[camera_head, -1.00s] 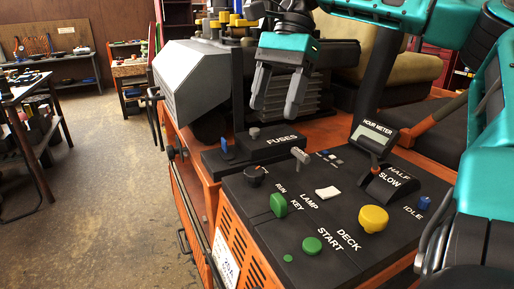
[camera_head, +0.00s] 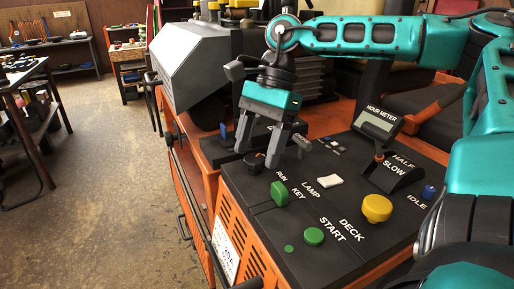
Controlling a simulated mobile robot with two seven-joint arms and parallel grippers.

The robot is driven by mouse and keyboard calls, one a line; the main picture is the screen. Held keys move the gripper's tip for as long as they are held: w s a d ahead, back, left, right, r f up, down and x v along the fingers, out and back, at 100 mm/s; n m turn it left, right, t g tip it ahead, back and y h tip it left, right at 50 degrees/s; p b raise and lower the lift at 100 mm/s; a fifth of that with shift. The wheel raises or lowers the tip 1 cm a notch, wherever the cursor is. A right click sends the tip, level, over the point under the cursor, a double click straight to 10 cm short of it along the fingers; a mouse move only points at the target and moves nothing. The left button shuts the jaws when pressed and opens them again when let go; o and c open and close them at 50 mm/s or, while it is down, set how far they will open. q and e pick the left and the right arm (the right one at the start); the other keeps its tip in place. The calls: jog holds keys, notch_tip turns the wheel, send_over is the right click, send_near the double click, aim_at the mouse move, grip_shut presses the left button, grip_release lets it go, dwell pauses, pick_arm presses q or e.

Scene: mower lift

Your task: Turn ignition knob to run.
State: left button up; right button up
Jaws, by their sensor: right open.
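The black round knob (camera_head: 253,162) by the RUN label sits on the black control panel (camera_head: 262,218), which I take for the ignition knob. Its pointer direction is too hidden to read. My right gripper (camera_head: 257,156) comes down from above with its two grey fingers apart. The fingertips hang close over the knob, one to each side in the picture. I cannot tell whether they touch it. My left gripper is not in view.
A green switch (camera_head: 279,193), a white switch (camera_head: 329,181), a green START button (camera_head: 313,236) and a yellow DECK knob (camera_head: 376,208) stand nearby. A small grey lever (camera_head: 304,147) is just right of the fingers. The hour meter (camera_head: 376,121) is behind right.

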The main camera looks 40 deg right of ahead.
jog(key=shift+a+f, duration=0.15)
jog(key=shift+f, duration=0.3)
jog(key=c, duration=1)
jog(key=shift+c, duration=0.2)
